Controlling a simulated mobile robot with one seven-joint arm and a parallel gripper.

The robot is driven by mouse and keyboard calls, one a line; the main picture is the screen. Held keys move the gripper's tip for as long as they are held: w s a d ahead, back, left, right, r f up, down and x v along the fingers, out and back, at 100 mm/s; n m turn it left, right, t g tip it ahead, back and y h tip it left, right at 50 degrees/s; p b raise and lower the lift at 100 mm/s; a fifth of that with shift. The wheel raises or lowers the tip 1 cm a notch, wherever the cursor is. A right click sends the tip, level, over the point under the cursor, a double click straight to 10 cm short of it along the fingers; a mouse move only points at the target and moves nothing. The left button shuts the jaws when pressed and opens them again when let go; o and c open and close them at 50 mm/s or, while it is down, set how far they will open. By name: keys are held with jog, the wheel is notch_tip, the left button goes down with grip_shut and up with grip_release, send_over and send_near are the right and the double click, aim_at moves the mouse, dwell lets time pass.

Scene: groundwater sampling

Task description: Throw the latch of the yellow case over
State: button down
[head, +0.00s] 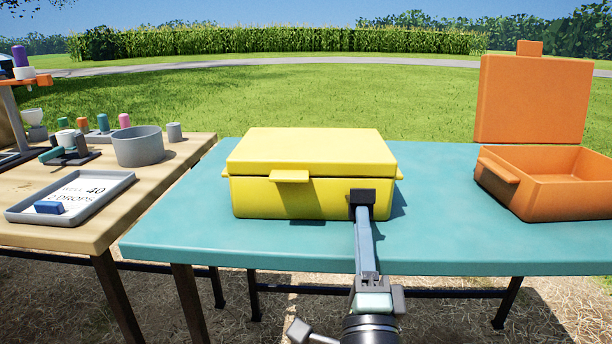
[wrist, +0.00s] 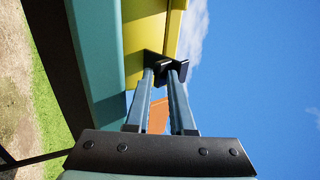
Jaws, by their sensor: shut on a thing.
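The yellow case (head: 290,196) stands closed on the teal table, its lid (head: 305,150) down. A yellow tab (head: 289,176) sticks out at the middle of its front. My gripper (head: 362,198) reaches the right part of the case's front, just below the lid seam. In the wrist view my gripper (wrist: 163,70) has its two fingers close together, shut on the latch against the case. Dark pieces show at the fingertips; the latch's outline is mostly hidden by them, and its exact angle cannot be told.
An open orange case (head: 545,190) stands to the right on the teal table (head: 430,235). On the wooden table (head: 150,205) at left are a grey bowl (head: 138,148), a tray (head: 25,210) with a blue block, and small coloured items. The teal table's front strip is clear.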

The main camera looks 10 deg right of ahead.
jog(key=shift+w+f+t+b, duration=0.25)
jog(key=shift+f+b, duration=0.45)
jog(key=shift+b, duration=0.95)
